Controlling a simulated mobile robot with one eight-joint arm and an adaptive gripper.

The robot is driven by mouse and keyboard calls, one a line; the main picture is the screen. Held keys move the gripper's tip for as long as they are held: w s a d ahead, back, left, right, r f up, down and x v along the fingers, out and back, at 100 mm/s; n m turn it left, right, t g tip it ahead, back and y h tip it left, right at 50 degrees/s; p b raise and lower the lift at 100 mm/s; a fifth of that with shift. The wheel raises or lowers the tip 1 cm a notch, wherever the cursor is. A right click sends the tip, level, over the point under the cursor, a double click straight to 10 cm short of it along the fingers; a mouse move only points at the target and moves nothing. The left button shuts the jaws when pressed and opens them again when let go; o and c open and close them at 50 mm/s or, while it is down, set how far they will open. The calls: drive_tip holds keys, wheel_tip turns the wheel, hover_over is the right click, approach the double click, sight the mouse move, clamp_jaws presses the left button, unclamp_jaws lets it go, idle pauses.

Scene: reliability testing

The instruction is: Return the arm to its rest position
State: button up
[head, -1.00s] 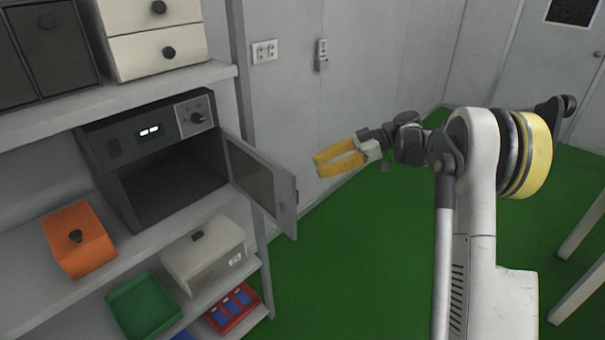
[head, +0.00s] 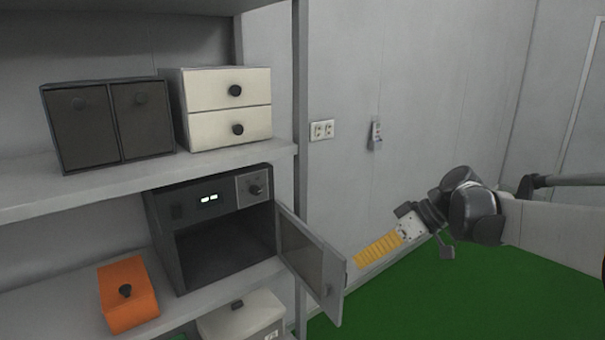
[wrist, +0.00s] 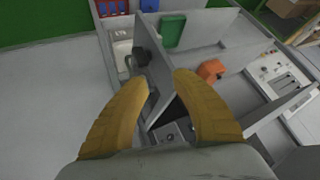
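My gripper (head: 380,249) has yellow ribbed fingers and hangs in free air to the right of the shelf, just beyond the open door of the dark oven-like box. In the wrist view my gripper (wrist: 162,82) shows two fingers spread apart with nothing between them. My arm reaches in from the right edge of the head view. The wrist view looks towards the shelf, with the orange box (wrist: 211,70) and the green tray (wrist: 173,30) beyond the fingertips.
The dark box (head: 160,235) stands on the shelf with its door (head: 310,262) swung out towards my gripper. Drawer units (head: 228,108) sit above and an orange box (head: 128,295) beside it. A wall (head: 430,90) with a socket (head: 322,130) stands behind; green floor (head: 470,290) is open below.

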drive_tip(key=s+d+f+m+t+h, duration=0.2)
drive_tip(key=s+m+h, duration=0.2)
drive_tip(key=s, duration=0.7)
drive_tip(key=s+d+f+m+t+h, duration=0.1)
drive_tip(key=s+f+m+t+h, duration=0.1)
drive_tip(key=s, duration=0.9)
drive_tip(key=f+m+h, duration=0.1)
drive_tip(key=m+h, duration=0.1)
drive_tip(key=m, duration=0.1)
drive_tip(key=shift+s+d+f+m+t, duration=0.25)
drive_tip(key=shift+s+d+m+t, duration=0.05)
drive_tip(key=shift+d+m+t, duration=0.1)
